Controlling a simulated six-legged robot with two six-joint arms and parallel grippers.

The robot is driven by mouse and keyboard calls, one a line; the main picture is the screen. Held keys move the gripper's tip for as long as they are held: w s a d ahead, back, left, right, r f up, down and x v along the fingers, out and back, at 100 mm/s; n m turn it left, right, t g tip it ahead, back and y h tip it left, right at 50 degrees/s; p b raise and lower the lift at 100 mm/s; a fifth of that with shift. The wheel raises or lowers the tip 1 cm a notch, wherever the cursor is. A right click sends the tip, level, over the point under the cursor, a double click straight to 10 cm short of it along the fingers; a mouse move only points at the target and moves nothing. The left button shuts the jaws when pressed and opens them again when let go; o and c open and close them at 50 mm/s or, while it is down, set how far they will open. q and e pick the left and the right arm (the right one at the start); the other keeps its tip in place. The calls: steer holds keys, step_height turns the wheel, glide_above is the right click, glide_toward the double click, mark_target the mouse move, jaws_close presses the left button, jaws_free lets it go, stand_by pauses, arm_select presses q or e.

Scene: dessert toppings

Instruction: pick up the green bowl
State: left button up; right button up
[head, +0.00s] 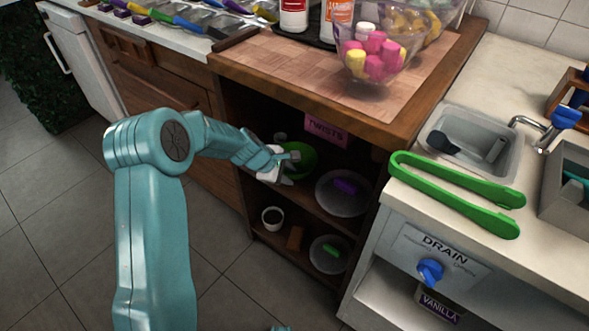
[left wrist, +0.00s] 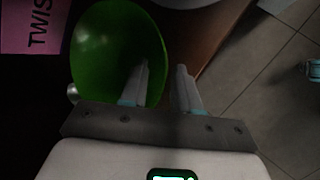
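The green bowl (head: 301,158) sits on the upper shelf inside the open wooden cabinet, partly hidden behind my left gripper (head: 290,163). In the left wrist view the bowl (left wrist: 112,45) is seen close up, filling the upper left. My left gripper (left wrist: 163,72) has its two fingers apart there. One finger overlaps the bowl's inside and the other is just outside its right rim, so the rim lies between them. A gap shows between the fingers, and I cannot tell whether either touches the bowl. My right gripper is not in view.
A pink TWISTS label (head: 326,129) hangs at the cabinet's top edge. A white cup (head: 272,217) stands below. Green tongs (head: 455,190) lie on the right counter.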

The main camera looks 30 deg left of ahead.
arm_select(q)
steer(key=shift+c, duration=0.3)
jaws_close()
steer(key=shift+r, duration=0.1)
